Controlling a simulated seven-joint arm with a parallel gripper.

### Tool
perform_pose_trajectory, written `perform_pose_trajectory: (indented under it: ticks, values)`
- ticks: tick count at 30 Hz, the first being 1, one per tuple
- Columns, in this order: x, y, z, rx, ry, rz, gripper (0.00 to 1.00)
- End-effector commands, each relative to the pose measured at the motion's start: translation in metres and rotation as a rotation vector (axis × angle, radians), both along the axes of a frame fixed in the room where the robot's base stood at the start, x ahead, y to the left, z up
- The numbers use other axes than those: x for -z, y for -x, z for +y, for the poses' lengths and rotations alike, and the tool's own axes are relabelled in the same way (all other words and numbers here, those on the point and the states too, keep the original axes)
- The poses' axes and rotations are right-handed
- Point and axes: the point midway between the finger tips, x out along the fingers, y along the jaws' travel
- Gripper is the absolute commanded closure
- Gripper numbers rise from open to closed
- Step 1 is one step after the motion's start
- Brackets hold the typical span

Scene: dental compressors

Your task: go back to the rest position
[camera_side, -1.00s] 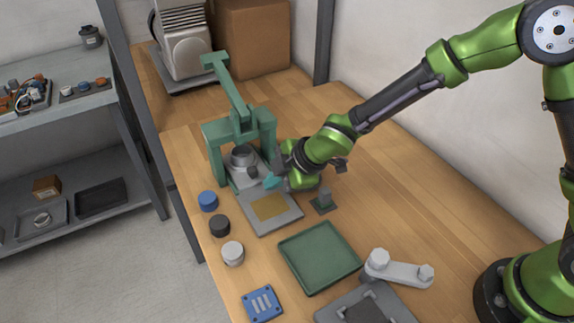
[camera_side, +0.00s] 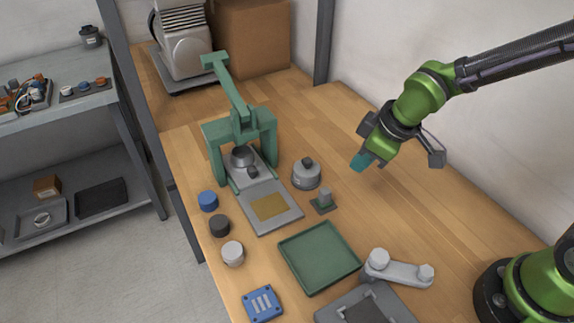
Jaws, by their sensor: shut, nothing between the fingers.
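My gripper (camera_side: 361,161) has teal fingertips and is shut and empty. It hangs in the air above the right part of the wooden bench (camera_side: 420,215), clear of everything on it. A green press (camera_side: 240,130) with a raised lever stands to its left at the back of the bench. A grey round part (camera_side: 306,173) with a knob on top stands on the bench between the press and my gripper.
A small dark block with a post (camera_side: 323,202), a green tray (camera_side: 318,257), a grey lever-shaped part (camera_side: 398,268) and a blue plate (camera_side: 262,303) lie nearer the front. Blue, black and white caps (camera_side: 232,253) line the left edge. The bench under my gripper is clear.

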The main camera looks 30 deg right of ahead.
Motion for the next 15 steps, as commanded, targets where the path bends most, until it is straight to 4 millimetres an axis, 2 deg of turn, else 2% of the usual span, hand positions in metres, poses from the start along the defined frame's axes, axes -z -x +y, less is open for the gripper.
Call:
perform_pose_trajectory:
  ticks: [1, 6, 10, 15]
  values:
    - [-0.015, 0.011, -0.018, 0.122, -0.023, 0.004, 1.0]
    - [-0.054, 0.055, -0.063, 0.523, -0.172, 0.028, 1.0]
    - [-0.078, 0.087, -0.083, 0.738, -0.321, 0.02, 1.0]
    - [-0.101, 0.109, -0.096, 0.839, -0.456, -0.035, 1.0]
